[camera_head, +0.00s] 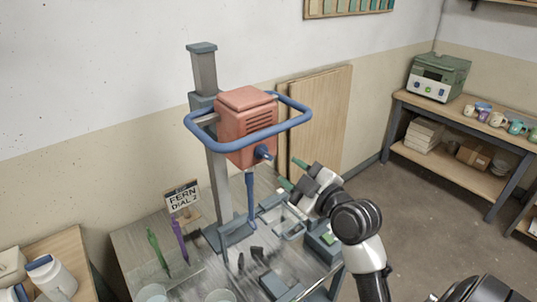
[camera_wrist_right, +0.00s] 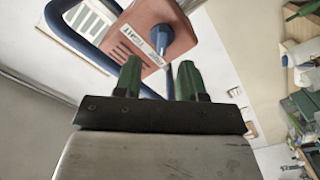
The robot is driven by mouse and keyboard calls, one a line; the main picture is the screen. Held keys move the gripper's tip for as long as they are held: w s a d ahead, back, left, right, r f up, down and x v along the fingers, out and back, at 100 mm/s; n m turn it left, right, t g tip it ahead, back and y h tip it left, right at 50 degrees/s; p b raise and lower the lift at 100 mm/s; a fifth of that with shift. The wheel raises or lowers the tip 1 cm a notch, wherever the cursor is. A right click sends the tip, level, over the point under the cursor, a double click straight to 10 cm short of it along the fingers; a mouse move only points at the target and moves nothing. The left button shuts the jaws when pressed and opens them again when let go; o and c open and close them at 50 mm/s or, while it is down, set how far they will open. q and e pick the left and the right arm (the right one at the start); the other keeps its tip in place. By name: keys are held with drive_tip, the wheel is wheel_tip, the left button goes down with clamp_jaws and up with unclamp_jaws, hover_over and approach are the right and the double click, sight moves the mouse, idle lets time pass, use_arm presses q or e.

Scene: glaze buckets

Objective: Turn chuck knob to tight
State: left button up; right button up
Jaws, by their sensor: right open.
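The mixer's red motor housing (camera_head: 247,125) sits on a grey column with a blue tube handle around it. The blue chuck knob (camera_head: 263,152) sticks out of the housing's lower right face. My left gripper is out of view.
A blue shaft (camera_head: 251,197) hangs below the housing over the worktable (camera_head: 140,240). A sign reading FERN DIAL 2 (camera_head: 183,196) stands at left, near green and purple tools. Wooden boards (camera_head: 318,120) lean on the wall. Buckets show at the bottom left. Floor at right is clear.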

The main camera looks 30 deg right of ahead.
sight(269, 158)
drive_tip(key=w+p, duration=0.1)
drive_tip(key=w, duration=0.2)
drive_tip(key=w+a+p, duration=0.1)
drive_tip(key=w, duration=0.2)
drive_tip(key=shift+a+r, duration=0.2)
drive_tip(key=shift+w+d+f, duration=0.1)
drive_tip(key=shift+w+f, duration=0.05)
drive_tip(key=shift+w, duration=0.25)
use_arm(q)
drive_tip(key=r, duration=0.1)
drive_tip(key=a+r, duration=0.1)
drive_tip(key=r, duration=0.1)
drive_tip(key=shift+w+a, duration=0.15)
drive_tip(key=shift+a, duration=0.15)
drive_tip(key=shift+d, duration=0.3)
use_arm(e)
clamp_jaws()
